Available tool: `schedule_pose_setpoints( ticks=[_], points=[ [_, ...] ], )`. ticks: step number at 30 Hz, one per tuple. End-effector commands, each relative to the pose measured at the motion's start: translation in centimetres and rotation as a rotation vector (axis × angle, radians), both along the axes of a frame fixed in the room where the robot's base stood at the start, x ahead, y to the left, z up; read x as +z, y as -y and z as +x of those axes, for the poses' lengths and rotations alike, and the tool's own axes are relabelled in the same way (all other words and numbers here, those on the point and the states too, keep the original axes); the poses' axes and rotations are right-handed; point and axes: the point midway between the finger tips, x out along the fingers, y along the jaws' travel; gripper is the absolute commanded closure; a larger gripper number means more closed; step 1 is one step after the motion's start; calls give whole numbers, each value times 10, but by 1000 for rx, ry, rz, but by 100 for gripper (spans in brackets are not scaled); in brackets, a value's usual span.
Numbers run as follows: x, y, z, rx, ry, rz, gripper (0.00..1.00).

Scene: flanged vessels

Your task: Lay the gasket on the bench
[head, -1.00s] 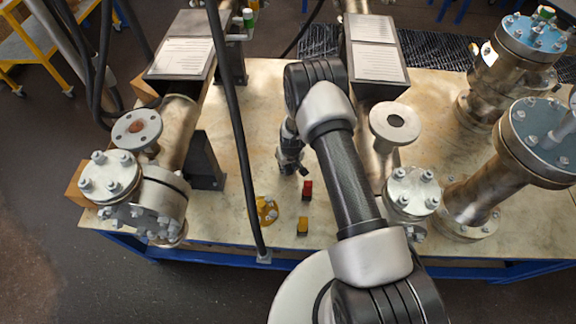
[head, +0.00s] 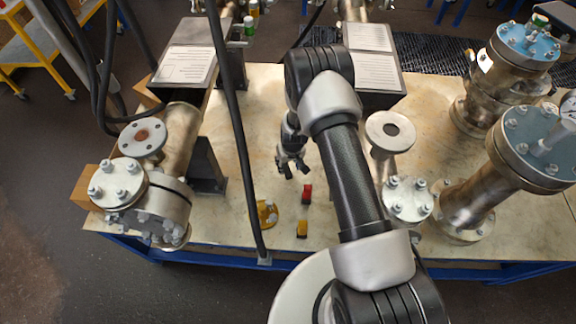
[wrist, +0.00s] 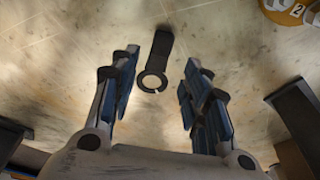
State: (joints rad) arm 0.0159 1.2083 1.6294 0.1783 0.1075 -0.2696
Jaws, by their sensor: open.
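A dark, flat ring with a broad tab, which looks like the gasket (wrist: 162,45), shows in the wrist view over the pale bench top (wrist: 70,75). It appears to lie flat on the bench, its tab pointing away from my gripper. My gripper (wrist: 161,66) is open, with one finger on each side of the ring and a visible gap to both. In the head view my gripper (head: 293,168) points down over the middle of the bench (head: 240,120) with its fingers spread. I cannot make out the gasket in the head view.
A yellow disc (head: 266,214), a red block (head: 307,193) and a yellow block (head: 302,228) stand near the front edge. Flanged vessels stand left (head: 150,205) and right (head: 490,185).

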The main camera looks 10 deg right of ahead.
Motion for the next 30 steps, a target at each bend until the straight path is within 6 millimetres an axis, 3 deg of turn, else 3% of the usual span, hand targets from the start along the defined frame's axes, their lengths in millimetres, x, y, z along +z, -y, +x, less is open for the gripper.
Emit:
schedule_pose_setpoints(
  ticks=[1,3,14,17,20,23,26,30],
  points=[
    [17,0,-2,0,1,0,57],
    [31,1,-5,0,2,0,57],
    [75,1,-13,0,4,0,57],
    [103,0,-9,0,15,4,57],
    [153,-2,-6,-3,35,10,57],
    [217,-5,-13,-6,55,19,57],
    [278,-7,-30,-8,72,25,57],
    [352,-9,-67,-15,98,29,57]
  ],
)
